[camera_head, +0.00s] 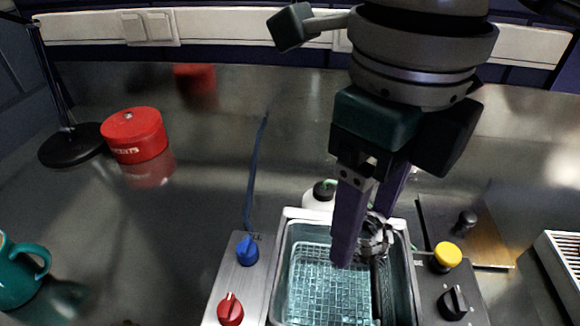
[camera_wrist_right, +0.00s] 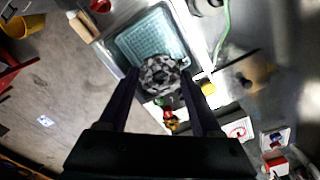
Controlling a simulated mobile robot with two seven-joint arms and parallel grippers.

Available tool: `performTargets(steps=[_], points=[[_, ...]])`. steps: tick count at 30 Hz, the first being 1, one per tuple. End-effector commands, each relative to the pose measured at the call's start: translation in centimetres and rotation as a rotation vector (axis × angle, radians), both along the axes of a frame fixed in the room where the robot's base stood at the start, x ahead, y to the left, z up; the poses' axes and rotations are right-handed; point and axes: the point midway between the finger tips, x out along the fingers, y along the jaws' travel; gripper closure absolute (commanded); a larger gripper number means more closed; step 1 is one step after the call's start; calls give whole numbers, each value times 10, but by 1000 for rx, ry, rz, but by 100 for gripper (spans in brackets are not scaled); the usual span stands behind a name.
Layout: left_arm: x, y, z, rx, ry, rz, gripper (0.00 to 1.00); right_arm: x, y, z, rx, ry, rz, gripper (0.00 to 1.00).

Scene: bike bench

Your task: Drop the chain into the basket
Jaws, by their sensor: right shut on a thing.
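The silver chain (camera_head: 376,240) is bunched between the purple fingers of my right gripper (camera_head: 362,235), which is shut on it. The chain shows as a grey coiled clump between the fingertips in the wrist view (camera_wrist_right: 160,76). The wire-mesh basket (camera_head: 325,292) sits inside the metal tank (camera_head: 284,262), with bluish liquid or light over its grid. The chain hangs over the tank's right back part; its exact height above the basket is hard to tell. The basket also shows just beyond the chain in the wrist view (camera_wrist_right: 145,42). My left gripper is not in view.
A blue knob (camera_head: 247,251) and red knob (camera_head: 230,310) stand left of the tank; a yellow knob (camera_head: 447,255) and black knob (camera_head: 453,302) stand right. A white bottle (camera_head: 318,198) is behind it. A red tin (camera_head: 134,135) and teal mug (camera_head: 20,272) stand left.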

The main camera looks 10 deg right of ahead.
Motion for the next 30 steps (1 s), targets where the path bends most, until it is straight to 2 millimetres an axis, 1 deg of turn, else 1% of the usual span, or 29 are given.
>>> performTargets(steps=[2,5,8,15,18,21,28,29,30], points=[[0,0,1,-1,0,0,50,-2,3,-2,2,0,0,94],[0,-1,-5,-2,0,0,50,-3,4,-9,3,0,-1,94],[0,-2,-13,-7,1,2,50,-2,4,-19,3,0,-1,94],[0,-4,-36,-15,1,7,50,-2,4,-50,4,-1,-1,94],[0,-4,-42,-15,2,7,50,-2,4,-59,3,-1,-1,94],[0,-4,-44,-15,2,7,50,-2,4,-62,3,-1,-1,94],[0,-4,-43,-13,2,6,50,-2,4,-61,3,-2,0,94],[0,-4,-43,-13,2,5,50,-2,4,-61,3,-2,0,32],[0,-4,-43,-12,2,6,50,-2,4,-61,3,-2,0,28]])
